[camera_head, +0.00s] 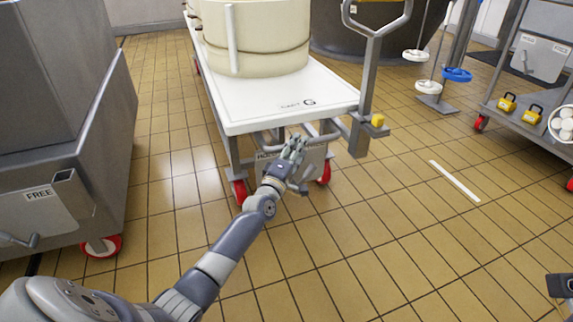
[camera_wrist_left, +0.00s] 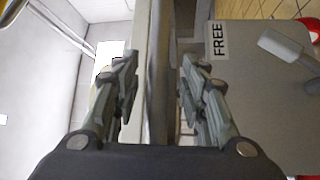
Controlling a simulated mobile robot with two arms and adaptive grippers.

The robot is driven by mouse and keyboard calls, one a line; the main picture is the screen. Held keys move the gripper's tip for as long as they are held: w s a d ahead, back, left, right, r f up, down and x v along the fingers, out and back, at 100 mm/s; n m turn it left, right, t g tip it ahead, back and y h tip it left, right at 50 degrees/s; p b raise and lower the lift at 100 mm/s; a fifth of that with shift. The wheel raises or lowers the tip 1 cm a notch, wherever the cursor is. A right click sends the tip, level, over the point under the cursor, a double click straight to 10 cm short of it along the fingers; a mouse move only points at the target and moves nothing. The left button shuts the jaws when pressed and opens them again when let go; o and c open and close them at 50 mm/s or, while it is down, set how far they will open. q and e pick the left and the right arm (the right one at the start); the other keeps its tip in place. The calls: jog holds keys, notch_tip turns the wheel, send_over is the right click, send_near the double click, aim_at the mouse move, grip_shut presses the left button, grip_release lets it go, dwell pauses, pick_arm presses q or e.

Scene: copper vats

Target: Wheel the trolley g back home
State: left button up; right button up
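Trolley g (camera_head: 255,108) stands in the upper middle of the head view, its white top marked with a G and carrying large cream tubs (camera_head: 265,50). It has red wheels and a grey upright handle (camera_head: 368,75) at its right front corner. A grey plate (camera_head: 313,160) hangs under its front end. In the left wrist view this plate (camera_wrist_left: 238,100) reads FREE and has a pale lever (camera_wrist_left: 285,52). My left gripper (camera_head: 297,145) is at the trolley's front end, below the top. Its fingers (camera_wrist_left: 158,82) are apart, with a grey bar visible between them; contact is unclear. A dark part, perhaps my right gripper (camera_head: 562,285), shows at the right edge.
A grey bin cart (camera_head: 75,165) with a FREE plate stands close on the left. Another trolley (camera_head: 535,110) with yellow padlocks is at the right. Stands with blue and white handwheels (camera_head: 440,85) are behind. Tiled floor with a white strip (camera_head: 455,181) is clear at front right.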

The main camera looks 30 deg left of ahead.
pick_arm(q)
jog(key=s+f, duration=0.1)
jog(key=s, duration=0.8)
jog(key=shift+s+d+f, duration=0.2)
jog(key=shift+s+d, duration=0.05)
jog(key=shift+d, duration=0.15)
